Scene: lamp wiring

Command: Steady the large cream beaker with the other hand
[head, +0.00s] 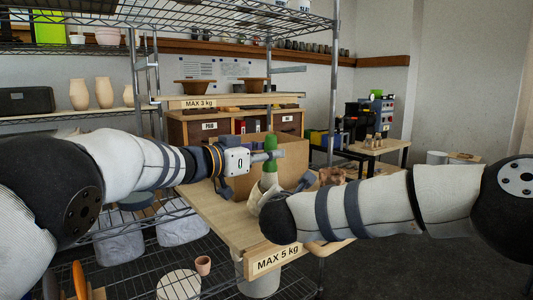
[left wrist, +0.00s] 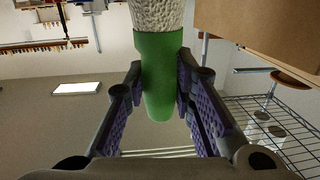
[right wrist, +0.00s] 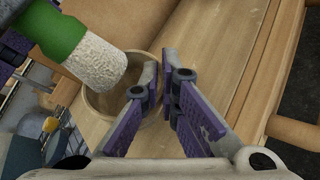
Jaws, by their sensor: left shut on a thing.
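My left gripper (head: 268,155) is shut on a green handle (left wrist: 158,75) with a white, rough-textured end (left wrist: 160,14). In the head view the handle (head: 270,145) stands roughly upright with the white end below. The large cream beaker (right wrist: 103,105) shows open-topped on the wooden board in the right wrist view. The white end (right wrist: 95,62) is tilted over its left rim; I cannot tell whether they touch. My right gripper (right wrist: 160,68) is at the beaker's right rim, fingertips close together with a narrow gap. Whether they grip the wall is unclear. My right arm hides this in the head view.
The wooden shelf board (head: 220,215) is marked MAX 5 kg at its front edge. A cardboard box (head: 285,155) stands behind the grippers. A wire shelf with a small terracotta pot (head: 203,265) lies below. Vases (head: 103,92) stand on the left shelf.

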